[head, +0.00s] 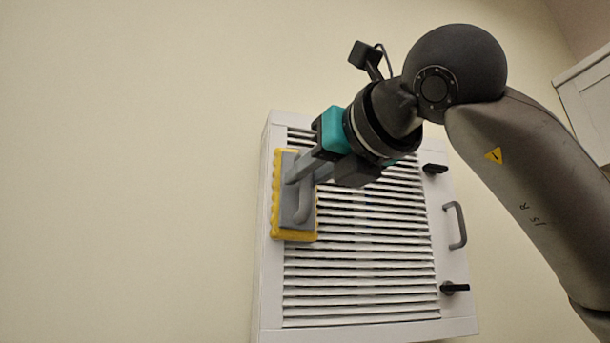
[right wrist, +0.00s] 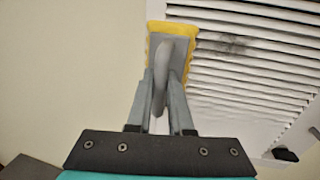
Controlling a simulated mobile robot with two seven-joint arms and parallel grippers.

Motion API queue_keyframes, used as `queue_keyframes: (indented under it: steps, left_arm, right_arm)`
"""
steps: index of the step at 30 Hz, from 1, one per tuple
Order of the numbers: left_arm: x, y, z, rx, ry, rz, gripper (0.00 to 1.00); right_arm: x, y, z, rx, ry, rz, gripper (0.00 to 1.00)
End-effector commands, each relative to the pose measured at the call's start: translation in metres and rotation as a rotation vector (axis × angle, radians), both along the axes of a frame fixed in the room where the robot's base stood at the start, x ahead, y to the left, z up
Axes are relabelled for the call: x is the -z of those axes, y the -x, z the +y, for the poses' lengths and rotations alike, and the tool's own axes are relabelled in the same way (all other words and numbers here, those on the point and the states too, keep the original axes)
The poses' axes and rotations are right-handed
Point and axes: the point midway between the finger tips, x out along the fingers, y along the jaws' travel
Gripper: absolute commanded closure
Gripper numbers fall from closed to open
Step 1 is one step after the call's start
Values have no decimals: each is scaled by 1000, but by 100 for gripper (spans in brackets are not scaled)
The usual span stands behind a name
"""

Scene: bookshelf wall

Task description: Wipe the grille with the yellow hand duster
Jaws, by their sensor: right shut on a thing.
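The white slatted grille (head: 360,270) is mounted on the wall in a white frame, and it also shows in the right wrist view (right wrist: 255,75). A dark smudge (right wrist: 235,45) lies on its slats, right of the duster in the right wrist view. The yellow hand duster (head: 280,205) has a grey back and handle. It is at the left edge of the grille, overlapping the frame; I cannot tell whether it touches. My right gripper (head: 300,178) is shut on the duster's handle (right wrist: 165,68). My left gripper is not in view.
The grille panel has a grey pull handle (head: 457,226) and two black latches (head: 435,169) on its right side. Plain wall (head: 130,170) is clear to the left. A white cabinet (head: 588,100) is at the upper right.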

Motion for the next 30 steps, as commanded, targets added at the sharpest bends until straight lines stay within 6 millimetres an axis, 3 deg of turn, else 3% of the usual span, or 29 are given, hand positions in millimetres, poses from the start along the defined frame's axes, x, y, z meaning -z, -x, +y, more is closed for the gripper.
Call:
queue_keyframes:
  steps: [9,19,30]
  left_arm:
    - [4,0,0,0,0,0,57]
    - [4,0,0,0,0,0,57]
    - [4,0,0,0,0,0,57]
  right_arm:
    - [1,-11,-28,5,-5,4,100]
    - [1,-15,-41,5,-3,5,100]
    - [1,-23,-70,5,-3,3,100]
